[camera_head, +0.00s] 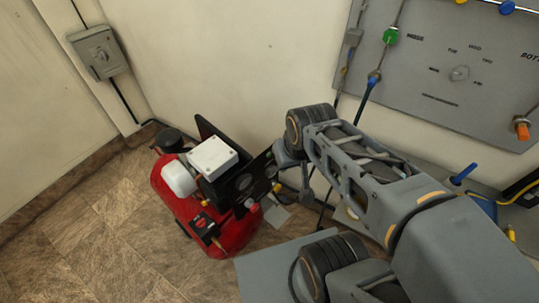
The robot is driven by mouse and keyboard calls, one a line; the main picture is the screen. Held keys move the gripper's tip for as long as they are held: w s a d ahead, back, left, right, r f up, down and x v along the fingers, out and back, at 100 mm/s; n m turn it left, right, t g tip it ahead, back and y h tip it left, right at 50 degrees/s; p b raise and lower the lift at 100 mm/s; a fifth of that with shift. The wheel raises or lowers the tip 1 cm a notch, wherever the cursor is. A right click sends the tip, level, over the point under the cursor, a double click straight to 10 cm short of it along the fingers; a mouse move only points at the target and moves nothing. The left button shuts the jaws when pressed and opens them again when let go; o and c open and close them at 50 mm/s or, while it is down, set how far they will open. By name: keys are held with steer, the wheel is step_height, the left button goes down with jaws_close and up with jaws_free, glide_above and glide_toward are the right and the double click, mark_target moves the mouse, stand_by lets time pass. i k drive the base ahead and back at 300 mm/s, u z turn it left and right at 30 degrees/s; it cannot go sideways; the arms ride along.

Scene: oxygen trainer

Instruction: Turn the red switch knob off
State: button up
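A small red knob (200,223) shows on a dark plate on the front of the red compressor (235,238), low in the centre left of the view. It is too small for me to tell which way it is turned. My arm reaches in from the lower right. My gripper (277,172) is at the arm's end, beside the compressor's dark panel and to the upper right of the knob, apart from it. The gripper's fingers are small and blend with the dark parts behind them, so their opening is unclear.
A white box (213,158) and a white rounded part (178,179) sit on top of the compressor. A grey switch box (99,52) is on the left wall. A grey panel (455,105) with fittings hangs at upper right. Tiled floor left of the compressor is clear.

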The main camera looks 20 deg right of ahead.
mark_target(201, 223)
steer(key=u, duration=1.25)
steer(key=k, duration=0.5)
steer(key=z, duration=1.4)
steer(key=i, duration=0.65)
steer(key=u, duration=2.3)
